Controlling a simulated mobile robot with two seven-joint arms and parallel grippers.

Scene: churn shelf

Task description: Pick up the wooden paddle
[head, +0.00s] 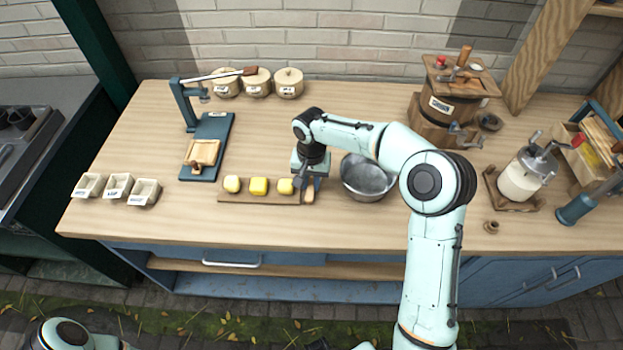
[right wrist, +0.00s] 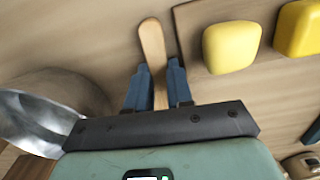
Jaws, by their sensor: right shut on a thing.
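The wooden paddle (head: 310,196) is on the table between the board of butter pats and the metal bowl. In the right wrist view the paddle (right wrist: 153,50) points away from the gripper, its pale rounded end showing between the fingers. My right gripper (right wrist: 158,88) is shut on the paddle, a blue finger on each side of it. In the head view my right gripper (head: 308,184) is over the table, partly hidden by its own wrist. I cannot tell whether the paddle touches the table. My left gripper is not in view.
A board (head: 232,197) with yellow butter pats (head: 258,186) is just left of the paddle. A metal bowl (head: 367,178) is close on the right. A press (head: 208,140) and small trays (head: 118,186) stand left, a barrel churn (head: 452,100) back right.

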